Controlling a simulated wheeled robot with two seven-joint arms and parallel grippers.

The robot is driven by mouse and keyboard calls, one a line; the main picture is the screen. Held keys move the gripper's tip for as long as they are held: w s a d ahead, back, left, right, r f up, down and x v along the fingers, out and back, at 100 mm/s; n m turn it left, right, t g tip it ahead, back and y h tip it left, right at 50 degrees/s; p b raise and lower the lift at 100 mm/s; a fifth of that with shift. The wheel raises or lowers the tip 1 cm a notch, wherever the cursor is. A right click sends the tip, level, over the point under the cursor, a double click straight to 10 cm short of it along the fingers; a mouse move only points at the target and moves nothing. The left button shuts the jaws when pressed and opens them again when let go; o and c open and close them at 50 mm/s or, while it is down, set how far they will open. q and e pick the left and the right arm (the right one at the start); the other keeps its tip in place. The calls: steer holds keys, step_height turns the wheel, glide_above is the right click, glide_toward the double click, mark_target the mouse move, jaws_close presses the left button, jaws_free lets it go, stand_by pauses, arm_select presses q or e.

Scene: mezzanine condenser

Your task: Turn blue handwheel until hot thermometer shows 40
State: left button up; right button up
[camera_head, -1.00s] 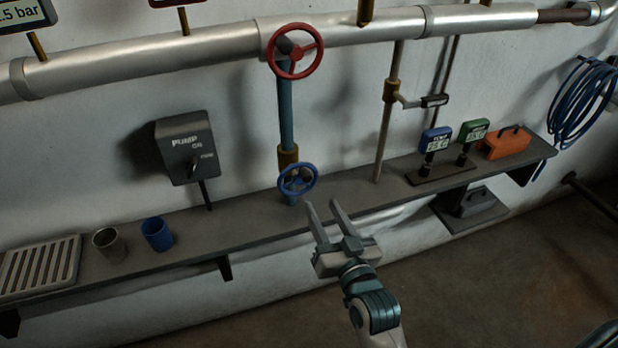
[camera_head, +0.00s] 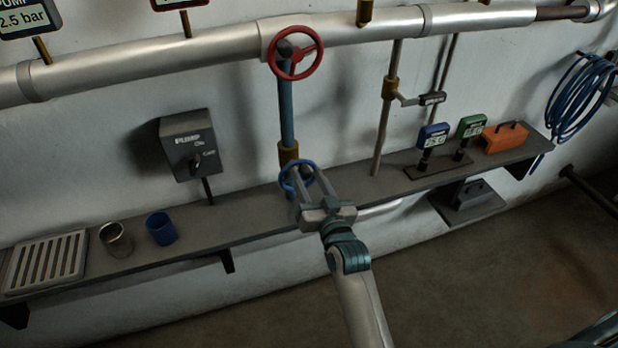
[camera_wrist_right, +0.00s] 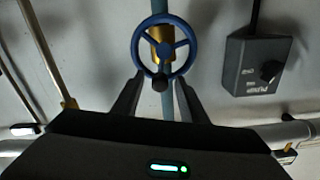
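The blue handwheel (camera_head: 297,178) sits low on the vertical teal pipe, just above the shelf; it also shows in the right wrist view (camera_wrist_right: 184,64). My right gripper (camera_head: 309,181) is open at the wheel. In the right wrist view its two fingers (camera_wrist_right: 158,95) stand on either side of a dark knob (camera_wrist_right: 160,82) at the wheel's rim, and I cannot tell if they touch it. Two small thermometers, one blue (camera_head: 433,137) and one green (camera_head: 471,127), stand on the shelf; their readings are too small to read surely. My left gripper is not in view.
A red handwheel (camera_head: 319,62) sits above on the large pipe (camera_head: 180,52). A pump switch box (camera_head: 189,145) is left of the wheel. The shelf (camera_head: 250,212) carries a metal cup (camera_head: 115,240), a blue cup (camera_head: 161,228), a grate (camera_head: 46,262) and an orange box (camera_head: 505,138).

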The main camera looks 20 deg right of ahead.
jaws_close()
steer(key=shift+a+r+n+p, duration=0.15)
steer(key=shift+n+p, duration=0.25)
steer(key=shift+n, duration=0.1)
steer(key=shift+a+n+p, duration=0.35)
steer(key=shift+n, duration=0.65)
jaws_free()
steer(key=shift+s, duration=0.15)
